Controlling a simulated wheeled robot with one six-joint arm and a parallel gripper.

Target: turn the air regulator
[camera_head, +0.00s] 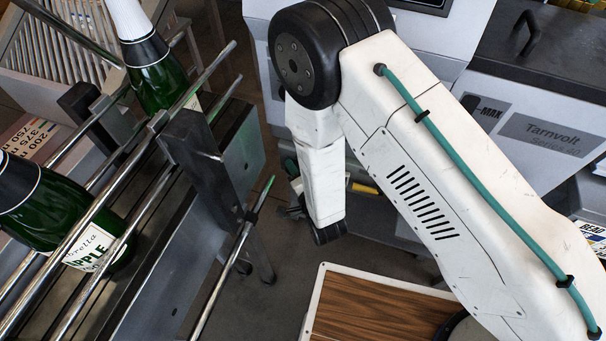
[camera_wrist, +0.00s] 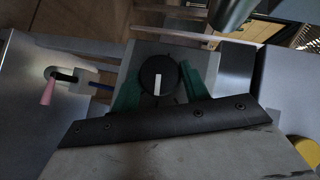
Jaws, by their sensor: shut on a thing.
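The air regulator's knob (camera_wrist: 158,73) is round and black with a white pointer line. It shows in the upper middle of the wrist view, and the line points towards the bottom of the picture. My gripper (camera_wrist: 158,85) has green fingers, one on each side of the knob, and is shut on it. My gripper's dark front edge and grey body fill the lower part of the wrist view. In the head view my white arm crosses the middle and right. I cannot make out the regulator there.
A conveyor with metal rails (camera_head: 222,62) stands at the left and carries green bottles (camera_head: 158,80). A grey machine labelled Tarnvolt (camera_head: 550,135) is at the right. A pink cone-shaped piece (camera_wrist: 47,92) sticks out left of the knob. A yellow round part (camera_wrist: 307,151) is at lower right.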

